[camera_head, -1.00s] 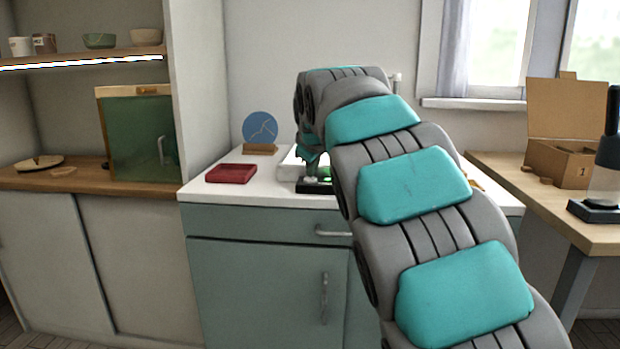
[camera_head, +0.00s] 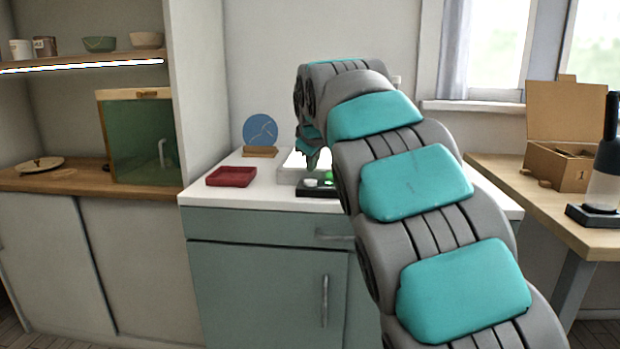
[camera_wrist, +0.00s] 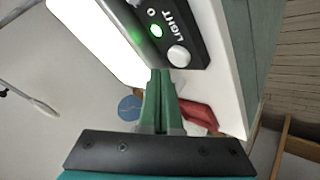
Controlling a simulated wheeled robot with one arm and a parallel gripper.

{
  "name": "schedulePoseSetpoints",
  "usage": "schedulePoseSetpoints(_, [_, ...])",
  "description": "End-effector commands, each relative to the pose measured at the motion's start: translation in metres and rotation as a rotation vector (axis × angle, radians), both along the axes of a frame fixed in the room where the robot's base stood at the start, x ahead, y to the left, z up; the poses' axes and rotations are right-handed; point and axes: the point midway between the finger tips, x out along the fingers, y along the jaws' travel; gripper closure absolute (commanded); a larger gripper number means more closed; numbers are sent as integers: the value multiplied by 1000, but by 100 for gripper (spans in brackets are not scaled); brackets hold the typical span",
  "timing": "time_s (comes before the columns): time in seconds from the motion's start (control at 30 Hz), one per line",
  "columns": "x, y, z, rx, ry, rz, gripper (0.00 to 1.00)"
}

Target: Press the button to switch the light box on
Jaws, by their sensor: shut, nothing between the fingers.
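The light box (camera_wrist: 96,40) shows a bright, glowing white panel in the wrist view. In the head view its white edge (camera_head: 288,176) stands on the counter, partly hidden by my arm. The black control box (camera_wrist: 198,45) is marked LIGHT, and its small lamp (camera_wrist: 156,31) glows green. The round pale button (camera_wrist: 179,55) shows on it, also in the head view (camera_head: 309,183). My gripper (camera_wrist: 160,73) is shut and empty, its green fingertips close to the control box beside the button. In the head view my gripper (camera_head: 312,165) appears just above the button, apparently apart from it.
A red tray (camera_head: 231,177) lies left on the white counter (camera_head: 250,199). A blue disc (camera_head: 260,130) stands on a wooden base behind it. A green glass case (camera_head: 140,138) is farther left. A wooden box (camera_head: 560,165) sits on the right table.

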Motion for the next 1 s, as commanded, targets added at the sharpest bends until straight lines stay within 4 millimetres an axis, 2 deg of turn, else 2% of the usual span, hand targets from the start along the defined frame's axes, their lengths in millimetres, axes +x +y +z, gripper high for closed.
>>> schedulePoseSetpoints(0.1, [0,0,15,0,-1,0,100])
schedulePoseSetpoints(0.5, [1,0,47,1,-1,1,100])
schedulePoseSetpoints(1.0, [0,0,47,0,0,0,100])
